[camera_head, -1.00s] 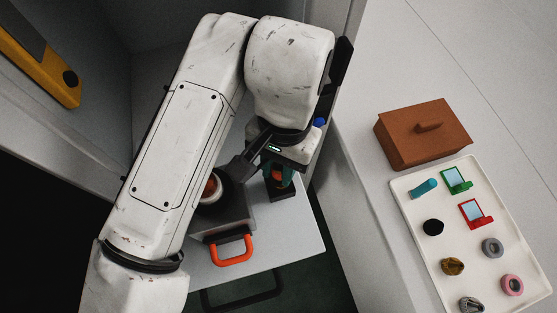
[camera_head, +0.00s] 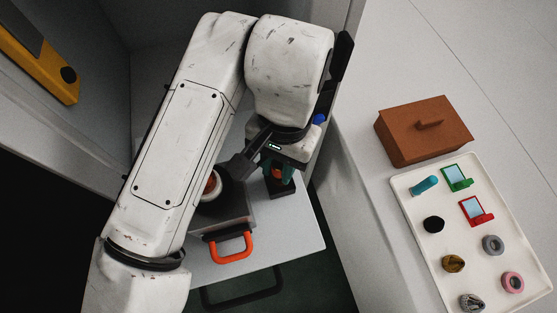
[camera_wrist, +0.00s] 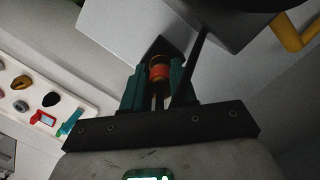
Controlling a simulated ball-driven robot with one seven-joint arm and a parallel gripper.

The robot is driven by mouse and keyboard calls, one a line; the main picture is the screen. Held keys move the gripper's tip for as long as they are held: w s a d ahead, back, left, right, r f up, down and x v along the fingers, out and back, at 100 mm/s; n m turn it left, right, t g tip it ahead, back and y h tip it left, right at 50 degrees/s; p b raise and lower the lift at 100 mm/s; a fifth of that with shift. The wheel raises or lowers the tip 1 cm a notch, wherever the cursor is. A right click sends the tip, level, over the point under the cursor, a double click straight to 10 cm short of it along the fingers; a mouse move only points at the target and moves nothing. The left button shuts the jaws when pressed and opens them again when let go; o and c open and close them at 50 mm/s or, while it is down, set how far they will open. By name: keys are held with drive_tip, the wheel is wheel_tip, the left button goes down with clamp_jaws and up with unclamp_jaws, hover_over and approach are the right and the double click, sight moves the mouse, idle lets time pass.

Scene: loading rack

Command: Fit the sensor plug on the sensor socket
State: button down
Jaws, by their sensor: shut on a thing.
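The sensor plug (camera_wrist: 159,72), with an orange band and brass-coloured parts, is between the green fingers of my gripper (camera_wrist: 158,66). My gripper is shut on it. In the head view the orange of the plug (camera_head: 277,174) shows between the fingers, just above a small black block (camera_head: 283,190), which looks like the sensor socket. The black block also shows beyond the fingertips in the wrist view (camera_wrist: 160,47). The fingers hide the plug's lower end, so I cannot tell whether it is seated or only above the block.
A dark box with an orange handle (camera_head: 231,247) stands left of the gripper on the grey shelf (camera_head: 290,238). A dark cup-like part (camera_head: 211,186) is beside my arm. At right are a brown lidded box (camera_head: 424,136) and a white tray (camera_head: 463,205) with several small parts.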

drive_tip(key=shift+f+b, duration=0.65)
drive_tip(key=shift+f, duration=0.4)
idle(0.8)
drive_tip(key=c, duration=0.8)
unclamp_jaws()
drive_tip(key=shift+r, duration=0.1)
drive_tip(key=r, duration=0.3)
drive_tip(key=w+r, duration=0.1)
drive_tip(key=r, duration=0.6)
drive_tip(key=shift+w+d+r, duration=0.25)
drive_tip(key=shift+w+d, duration=0.1)
drive_tip(key=shift+d, duration=0.05)
